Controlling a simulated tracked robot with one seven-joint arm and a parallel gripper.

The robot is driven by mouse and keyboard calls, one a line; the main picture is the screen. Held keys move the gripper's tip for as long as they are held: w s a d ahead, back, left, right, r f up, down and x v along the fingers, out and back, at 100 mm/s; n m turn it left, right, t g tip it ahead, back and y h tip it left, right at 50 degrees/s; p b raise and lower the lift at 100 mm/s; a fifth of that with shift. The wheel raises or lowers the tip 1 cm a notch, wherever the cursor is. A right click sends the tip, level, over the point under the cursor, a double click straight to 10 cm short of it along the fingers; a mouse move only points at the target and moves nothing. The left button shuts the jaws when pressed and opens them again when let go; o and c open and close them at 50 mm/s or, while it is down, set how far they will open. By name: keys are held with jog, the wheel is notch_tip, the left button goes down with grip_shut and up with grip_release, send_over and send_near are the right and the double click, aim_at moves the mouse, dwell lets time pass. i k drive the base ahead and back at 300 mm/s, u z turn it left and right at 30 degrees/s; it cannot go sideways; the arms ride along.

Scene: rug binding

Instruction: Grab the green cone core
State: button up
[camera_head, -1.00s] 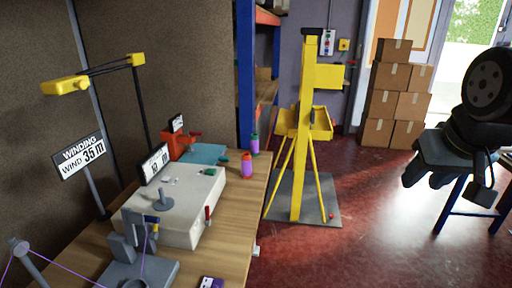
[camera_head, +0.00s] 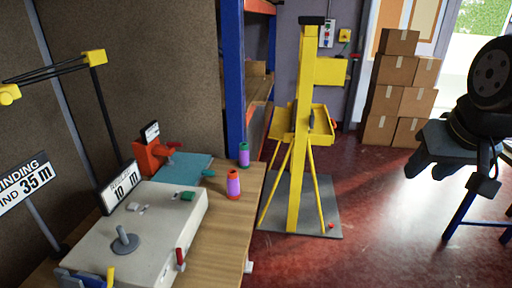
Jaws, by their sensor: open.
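The green cone core (camera_head: 244,154) stands upright near the far end of the wooden table, with green ends and purple thread around its middle. A similar core with red ends (camera_head: 233,184) stands just in front of it, also with purple thread. My gripper (camera_head: 428,168) hangs at the right of the view, dark and seen partly from the side. It is open and empty, well to the right of the table and apart from both cores.
A pale winding machine (camera_head: 145,232) fills the table's left part. A teal mat (camera_head: 184,170) and a red device (camera_head: 150,157) lie behind it. A yellow stand (camera_head: 297,160) rises beyond the table's right side. Cardboard boxes (camera_head: 397,100) are stacked behind.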

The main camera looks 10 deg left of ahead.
aim_at(244, 149)
jog(key=u, duration=0.05)
jog(key=i, duration=1)
